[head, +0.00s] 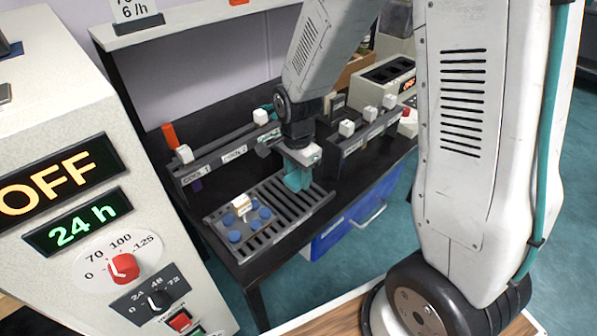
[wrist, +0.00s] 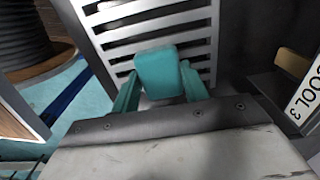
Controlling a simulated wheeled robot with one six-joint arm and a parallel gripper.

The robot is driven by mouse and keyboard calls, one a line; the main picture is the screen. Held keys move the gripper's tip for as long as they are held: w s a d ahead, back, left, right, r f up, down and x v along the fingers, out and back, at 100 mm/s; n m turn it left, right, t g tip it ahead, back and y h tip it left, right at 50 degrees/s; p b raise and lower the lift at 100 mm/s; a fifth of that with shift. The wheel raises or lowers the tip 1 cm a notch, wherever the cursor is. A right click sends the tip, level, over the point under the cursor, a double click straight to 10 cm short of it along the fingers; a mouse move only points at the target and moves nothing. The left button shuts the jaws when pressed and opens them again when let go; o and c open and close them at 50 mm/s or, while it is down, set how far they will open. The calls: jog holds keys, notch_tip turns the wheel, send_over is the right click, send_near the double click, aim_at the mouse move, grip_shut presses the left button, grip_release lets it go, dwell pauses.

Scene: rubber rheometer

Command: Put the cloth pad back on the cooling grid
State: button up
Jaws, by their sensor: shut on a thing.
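The cooling grid (head: 268,222) is a grey slatted rack on the black bench, and its slats also show in the wrist view (wrist: 190,18). My gripper (wrist: 160,88) has teal fingers, shut on a teal block-like piece that I take for the cloth pad (wrist: 157,70). In the head view, my gripper (head: 297,172) hangs over the far right part of the grid. Teal shows at its tip, but pad and fingers cannot be told apart there. I cannot tell whether the pad touches the slats.
A control cabinet (head: 60,130) showing OFF is at left. The grid's right slats look bare.

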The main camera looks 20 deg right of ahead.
aim_at(298, 175)
jog(key=shift+d+f, duration=0.1)
jog(key=shift+f, duration=0.45)
jog(key=shift+f, duration=0.15)
jog(key=o, duration=1)
jog(key=shift+w, duration=0.1)
jog(key=shift+c, duration=0.2)
notch_tip(298, 175, up, 12)
jog(key=s+d+r+n, duration=0.1)
jog(key=s+r+n, duration=0.3)
jog(key=s, duration=0.3)
jog(key=s+d+r+n, duration=0.1)
jog(key=s+r+n, duration=0.3)
jog(key=s, duration=0.3)
jog(key=s+d+r+n+t, duration=0.1)
jog(key=s+r+n, duration=0.3)
jog(key=s+n, duration=0.2)
jog(key=shift+s, duration=1.05)
